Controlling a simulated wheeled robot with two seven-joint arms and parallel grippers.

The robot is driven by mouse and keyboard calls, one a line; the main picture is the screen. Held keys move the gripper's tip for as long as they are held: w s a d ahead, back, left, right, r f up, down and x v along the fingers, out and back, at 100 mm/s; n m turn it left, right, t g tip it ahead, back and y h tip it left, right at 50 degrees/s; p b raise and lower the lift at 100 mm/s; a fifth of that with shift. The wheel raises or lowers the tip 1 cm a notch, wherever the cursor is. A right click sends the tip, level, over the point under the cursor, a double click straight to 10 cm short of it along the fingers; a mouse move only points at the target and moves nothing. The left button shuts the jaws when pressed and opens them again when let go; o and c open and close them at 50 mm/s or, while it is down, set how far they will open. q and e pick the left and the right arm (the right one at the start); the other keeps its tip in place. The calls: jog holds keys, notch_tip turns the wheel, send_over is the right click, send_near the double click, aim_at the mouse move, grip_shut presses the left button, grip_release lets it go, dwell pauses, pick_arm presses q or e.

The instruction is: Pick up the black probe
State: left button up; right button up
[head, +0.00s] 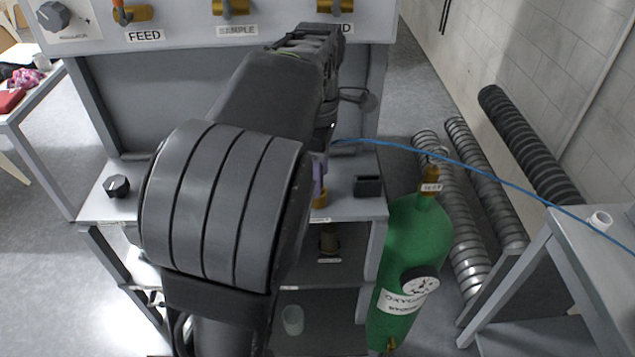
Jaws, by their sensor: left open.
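My left arm covers the middle of the head view, and its left gripper (328,125) is at the far end, pointing down over the bench shelf; it is open. The arm hides most of the gripper and its fingertips. I cannot clearly pick out the black probe. A blue cable (465,166) runs from beside the gripper to the right, and its left end is partly hidden by the arm. A small black block (368,186) sits on the shelf (345,207), right of and apart from the gripper. My right gripper is not in view.
The grey panel above has FEED (144,36) and SAMPLE (238,30) labels. A black knob (116,186) is on the shelf's left. A green oxygen cylinder (410,245) stands close on the right. A side table (590,245) is at the far right. A clear cup (293,320) stands below.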

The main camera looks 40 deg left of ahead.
pick_arm(q)
jog(key=shift+c, duration=0.4)
grip_shut()
dwell(0.4)
